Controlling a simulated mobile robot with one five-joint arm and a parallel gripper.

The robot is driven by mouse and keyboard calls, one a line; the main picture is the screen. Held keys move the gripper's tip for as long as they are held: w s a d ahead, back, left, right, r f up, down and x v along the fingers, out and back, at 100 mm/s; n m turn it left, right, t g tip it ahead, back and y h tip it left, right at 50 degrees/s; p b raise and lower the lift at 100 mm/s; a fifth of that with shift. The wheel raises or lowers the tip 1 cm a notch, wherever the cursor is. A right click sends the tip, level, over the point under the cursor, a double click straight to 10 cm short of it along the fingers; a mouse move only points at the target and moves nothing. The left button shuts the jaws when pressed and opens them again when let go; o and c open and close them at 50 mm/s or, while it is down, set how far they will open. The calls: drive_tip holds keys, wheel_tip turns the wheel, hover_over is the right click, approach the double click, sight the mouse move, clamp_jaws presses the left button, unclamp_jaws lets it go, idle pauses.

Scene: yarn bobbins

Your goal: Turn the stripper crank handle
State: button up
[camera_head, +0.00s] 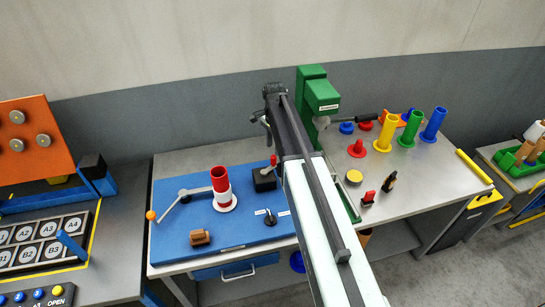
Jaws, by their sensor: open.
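The green stripper machine (320,97) stands at the back of the grey bench, with a small label on its front. Its crank has a grey hub and arm (323,122) at the lower front and a black handle (366,118) pointing right. My arm reaches up from the bottom of the picture, passing left of the machine. My gripper (262,128) is at the far end, small and dark, open, left of the machine and apart from the handle. My arm hides part of the machine's base and the bench below it.
Blue, green and yellow tubes (411,128) stand right of the crank, with red and blue spools near them. A blue board (215,240) at left carries a red-and-white bobbin (222,188) and a lever with an orange ball (151,215). A green tray (515,160) is far right.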

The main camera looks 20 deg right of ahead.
sight(274, 159)
wheel_tip(274, 159, down, 8)
drive_tip(key=b, duration=0.7)
drive_tip(key=shift+b, duration=0.35)
drive_tip(key=shift+r, duration=0.1)
clamp_jaws()
